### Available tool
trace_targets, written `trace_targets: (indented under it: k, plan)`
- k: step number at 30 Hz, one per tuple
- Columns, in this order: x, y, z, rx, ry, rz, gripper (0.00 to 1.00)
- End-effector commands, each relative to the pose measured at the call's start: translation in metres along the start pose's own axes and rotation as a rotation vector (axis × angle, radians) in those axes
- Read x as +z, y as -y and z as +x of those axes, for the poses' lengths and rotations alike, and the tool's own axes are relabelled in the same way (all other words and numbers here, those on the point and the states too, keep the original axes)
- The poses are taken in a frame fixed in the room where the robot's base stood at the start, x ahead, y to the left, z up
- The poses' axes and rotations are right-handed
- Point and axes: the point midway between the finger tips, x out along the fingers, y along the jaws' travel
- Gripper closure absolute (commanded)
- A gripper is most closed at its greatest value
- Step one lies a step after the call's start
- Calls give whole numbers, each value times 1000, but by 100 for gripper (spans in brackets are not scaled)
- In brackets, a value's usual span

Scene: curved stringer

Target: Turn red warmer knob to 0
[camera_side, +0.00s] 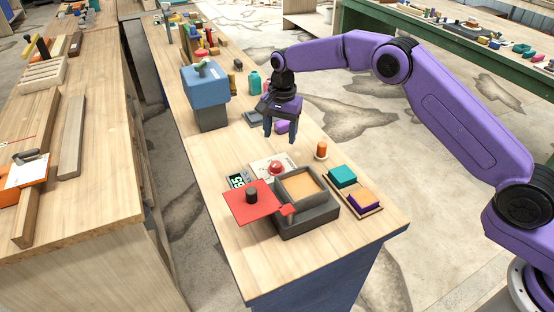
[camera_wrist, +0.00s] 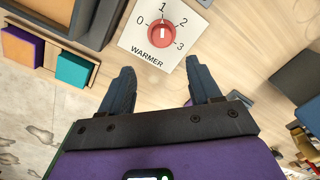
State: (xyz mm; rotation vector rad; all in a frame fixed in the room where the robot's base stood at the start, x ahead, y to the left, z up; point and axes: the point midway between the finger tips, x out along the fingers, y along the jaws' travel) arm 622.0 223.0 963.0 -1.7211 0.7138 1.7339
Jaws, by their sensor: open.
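The red warmer knob (camera_wrist: 162,33) sits on a white square dial plate (camera_wrist: 140,48) marked 0, 1, 2, 3 and WARMER. Its white pointer line appears to point at 1. In the side view the red knob (camera_side: 275,167) is on the bench behind the grey box. My gripper (camera_side: 280,139) is open and empty, pointing down, above the bench and a little behind the knob. In the wrist view my gripper (camera_wrist: 160,74) has its two fingers apart, with the knob ahead of them, not between them.
A grey box (camera_side: 318,219) with a red lid plate (camera_side: 246,206) stands in front of the knob. A green-digit display (camera_side: 238,180) lies left of it. An orange cylinder (camera_side: 321,149) and a tray of teal and purple blocks (camera_side: 373,208) are to the right. A blue-topped machine (camera_side: 205,85) stands behind left.

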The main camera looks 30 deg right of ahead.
Motion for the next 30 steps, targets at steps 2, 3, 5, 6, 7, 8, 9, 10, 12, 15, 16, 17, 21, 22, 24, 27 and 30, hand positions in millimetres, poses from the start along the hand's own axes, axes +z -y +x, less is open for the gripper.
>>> trace_targets:
  k: [2, 3, 5, 6, 7, 8, 9, 10, 12, 15, 16, 17, 21, 22, 24, 27, 30]
  plan:
    - [11, -3, -12, -6, -77, -78, 37]
    - [16, -4, -18, -9, -116, -120, 37]
    - [23, -7, -25, -16, -171, -186, 37]
    - [29, -10, -31, -22, -205, -232, 37]
    - [33, -11, -34, -27, -230, -266, 37]
    - [37, -13, -38, -32, -253, -300, 37]
    - [43, -15, -42, -39, -281, -344, 37]
    - [47, -17, -45, -44, -300, -376, 37]
    - [56, -21, -51, -55, -336, -443, 37]
    - [65, -26, -56, -67, -372, -514, 37]
    - [67, -26, -57, -70, -379, -530, 37]
    - [69, -27, -58, -72, -384, -542, 37]
    - [71, -28, -57, -76, -395, -568, 37]
    - [70, -28, -55, -76, -396, -569, 37]
    - [68, -27, -48, -74, -394, -567, 37]
    - [63, -25, -35, -73, -393, -564, 37]
    - [56, -22, -18, -71, -393, -565, 37]
